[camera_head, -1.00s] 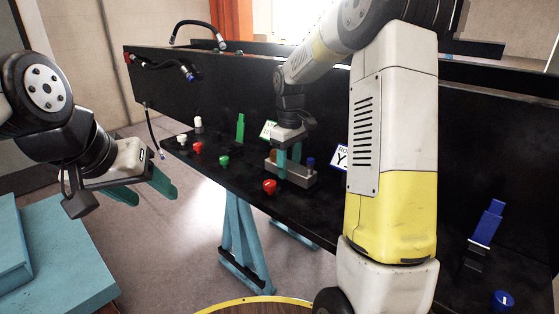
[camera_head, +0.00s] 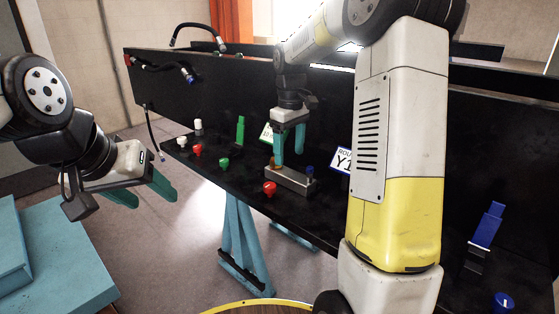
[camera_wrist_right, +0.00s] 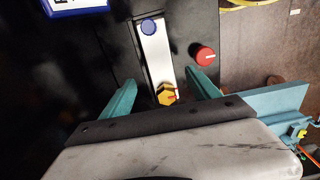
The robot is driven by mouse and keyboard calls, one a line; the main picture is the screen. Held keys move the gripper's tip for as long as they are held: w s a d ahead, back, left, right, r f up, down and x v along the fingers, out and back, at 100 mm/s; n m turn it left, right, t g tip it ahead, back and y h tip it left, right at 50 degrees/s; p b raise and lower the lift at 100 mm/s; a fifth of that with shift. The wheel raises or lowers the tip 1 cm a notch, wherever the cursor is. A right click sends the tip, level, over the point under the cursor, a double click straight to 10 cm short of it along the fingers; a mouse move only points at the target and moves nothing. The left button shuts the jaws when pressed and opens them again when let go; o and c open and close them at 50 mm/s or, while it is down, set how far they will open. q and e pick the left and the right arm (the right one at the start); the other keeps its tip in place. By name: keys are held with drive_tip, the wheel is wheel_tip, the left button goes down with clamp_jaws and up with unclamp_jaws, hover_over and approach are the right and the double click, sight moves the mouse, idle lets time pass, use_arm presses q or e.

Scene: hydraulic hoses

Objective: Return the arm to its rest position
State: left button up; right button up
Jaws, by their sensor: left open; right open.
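My right gripper (camera_head: 290,148) hangs from the large white and yellow right arm (camera_head: 385,150) above a grey metal block (camera_head: 290,181) on the black bench. Its teal fingers are open with nothing between them. In the right wrist view the open fingers (camera_wrist_right: 162,98) stand either side of the block (camera_wrist_right: 157,60), which carries a blue cap (camera_wrist_right: 149,27) and a brass hex fitting (camera_wrist_right: 167,94). My left gripper (camera_head: 147,192) is open and empty at the left, over the floor, beside the bench's left end.
A blue stand (camera_head: 487,225) and a blue cap (camera_head: 503,301) are at right. Blue platforms (camera_head: 60,260) lie lower left.

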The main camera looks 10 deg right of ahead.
drive_tip(key=shift+r, duration=0.9)
drive_tip(key=shift+s+r, duration=0.15)
drive_tip(key=shift+r, duration=0.05)
drive_tip(key=s+a+r+m+t+y, duration=0.1)
drive_tip(key=s+r+m+t, duration=0.1)
drive_tip(key=s, duration=1)
drive_tip(key=s+a+r+m+t+y, duration=0.1)
drive_tip(key=s+m+t, duration=0.3)
drive_tip(key=s, duration=0.8)
drive_tip(key=shift+r+m, duration=0.5)
drive_tip(key=shift+r, duration=0.05)
drive_tip(key=shift+s, duration=0.1)
